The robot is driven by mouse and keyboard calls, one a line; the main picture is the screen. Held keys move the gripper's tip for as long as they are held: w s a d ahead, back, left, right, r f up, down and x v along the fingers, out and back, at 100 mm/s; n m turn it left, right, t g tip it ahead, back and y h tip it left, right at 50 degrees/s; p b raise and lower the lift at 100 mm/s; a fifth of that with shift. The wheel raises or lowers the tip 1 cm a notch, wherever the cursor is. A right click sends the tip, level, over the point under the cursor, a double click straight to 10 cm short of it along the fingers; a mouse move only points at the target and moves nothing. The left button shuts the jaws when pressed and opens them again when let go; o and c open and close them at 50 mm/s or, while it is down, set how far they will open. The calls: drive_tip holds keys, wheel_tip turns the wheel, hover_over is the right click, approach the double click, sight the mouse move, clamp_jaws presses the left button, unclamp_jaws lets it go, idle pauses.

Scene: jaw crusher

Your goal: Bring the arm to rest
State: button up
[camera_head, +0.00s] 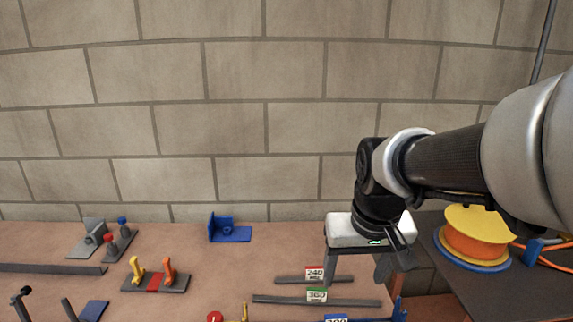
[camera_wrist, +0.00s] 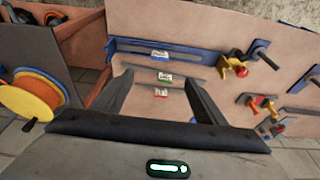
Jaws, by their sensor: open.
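My gripper (camera_head: 356,276) hangs at the end of my arm above the right part of the brown worktable (camera_head: 215,285), fingers pointing down. It is open, and nothing shows between its fingers in the wrist view (camera_wrist: 157,82). In the head view my arm reaches in from the right edge, bent at the dark wrist joint. Beyond the fingers, the wrist view shows dark strips with a red label (camera_wrist: 162,92) and a green label (camera_wrist: 165,77). I cannot judge the exact height above the table.
A yellow and orange spool (camera_head: 473,239) stands on a dark surface at right, near my arm. A blue bracket (camera_head: 229,230), a yellow-and-orange lever fixture (camera_head: 155,276) and a grey block with knobs (camera_head: 103,239) stand on the table. A block wall (camera_head: 180,120) closes the back.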

drive_tip(key=s+r+t, duration=0.2)
drive_tip(key=s+r, duration=0.2)
drive_tip(key=s, duration=0.6)
wheel_tip(320, 180, up, 17)
drive_tip(key=p, duration=1.7)
drive_tip(key=shift+s, duration=0.15)
